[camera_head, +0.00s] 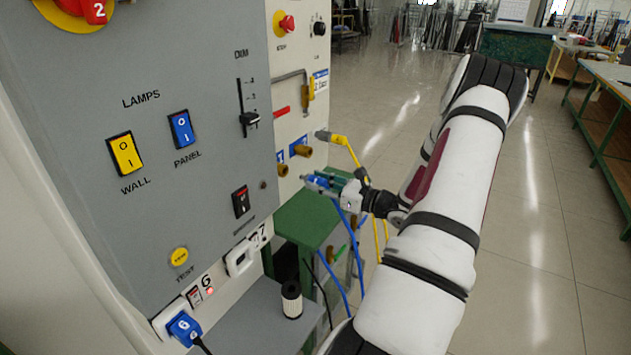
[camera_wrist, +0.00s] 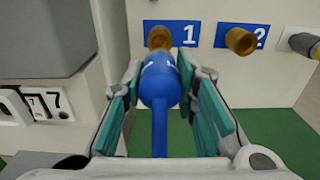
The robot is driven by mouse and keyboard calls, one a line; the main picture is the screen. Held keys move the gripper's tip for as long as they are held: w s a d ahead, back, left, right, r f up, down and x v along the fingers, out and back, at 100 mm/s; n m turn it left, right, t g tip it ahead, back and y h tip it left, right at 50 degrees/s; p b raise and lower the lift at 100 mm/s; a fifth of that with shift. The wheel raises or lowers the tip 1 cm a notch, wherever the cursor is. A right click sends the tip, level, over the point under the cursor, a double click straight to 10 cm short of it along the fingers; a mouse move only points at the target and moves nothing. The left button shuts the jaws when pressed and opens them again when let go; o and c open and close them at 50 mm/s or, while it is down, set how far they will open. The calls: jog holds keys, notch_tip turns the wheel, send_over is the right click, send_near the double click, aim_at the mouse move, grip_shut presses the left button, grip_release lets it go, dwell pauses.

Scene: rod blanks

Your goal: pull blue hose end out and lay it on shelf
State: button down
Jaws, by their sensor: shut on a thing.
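My gripper (camera_head: 325,184) is shut on the blue hose end (camera_wrist: 160,82), which lies between the teal finger pads in the wrist view. Its blue hose (camera_head: 342,222) hangs down below the gripper. The brass port marked 1 (camera_wrist: 158,37) is just beyond the hose end. In the head view the hose end's tip looks a little apart from the brass port 1 (camera_head: 283,170). A green shelf-like surface (camera_head: 305,212) lies below the ports. A grey shelf (camera_head: 250,322) is lower and nearer.
Brass port 2 (camera_wrist: 241,41) is empty. A yellow hose end (camera_head: 330,138) sits at the port to its right. A black-and-white cylinder (camera_head: 291,300) stands on the grey shelf. A blue plug (camera_head: 183,327) is at the lower panel. The grey switch panel (camera_head: 140,70) rises at left.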

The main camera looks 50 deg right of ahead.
aim_at(326, 186)
jog(key=shift+s+d+p, duration=0.15)
jog(key=shift+s+p, duration=0.35)
jog(key=shift+s, duration=1.3)
jog(key=shift+f, duration=0.1)
